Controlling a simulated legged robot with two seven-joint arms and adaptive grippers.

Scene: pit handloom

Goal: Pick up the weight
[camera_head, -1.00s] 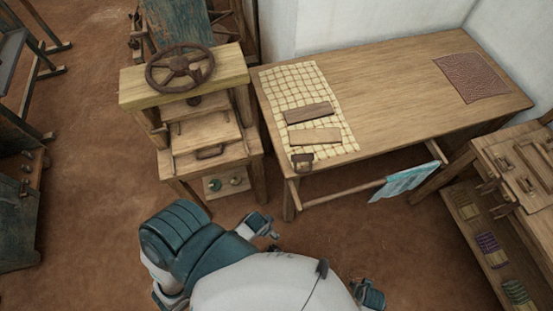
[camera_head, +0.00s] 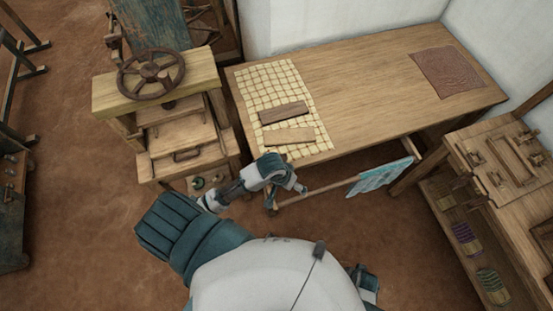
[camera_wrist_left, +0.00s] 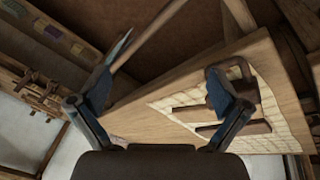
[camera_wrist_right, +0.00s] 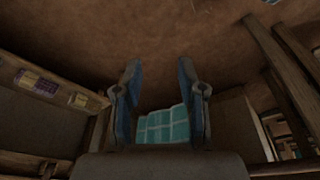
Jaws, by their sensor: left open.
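The weight is a dark brown block with a handle (camera_wrist_left: 245,84), seen in the left wrist view at the table's corner, partly behind the right-hand finger. In the head view it is hidden behind my left arm. My left gripper (camera_wrist_left: 160,88) is open and empty, with one finger overlapping the weight in the picture; I cannot tell if they touch. In the head view my left gripper (camera_head: 286,190) is at the table's front left corner. My right gripper (camera_wrist_right: 158,70) is open and empty, low beside the table.
The wooden table (camera_head: 380,95) bears a checked cloth (camera_head: 270,80) with two wooden boards (camera_head: 284,112), and a dark red cloth (camera_head: 447,72). A teal cloth (camera_head: 382,177) hangs at its front rail. A wheeled press (camera_head: 153,75) stands left, a wooden shelf unit (camera_head: 510,165) right.

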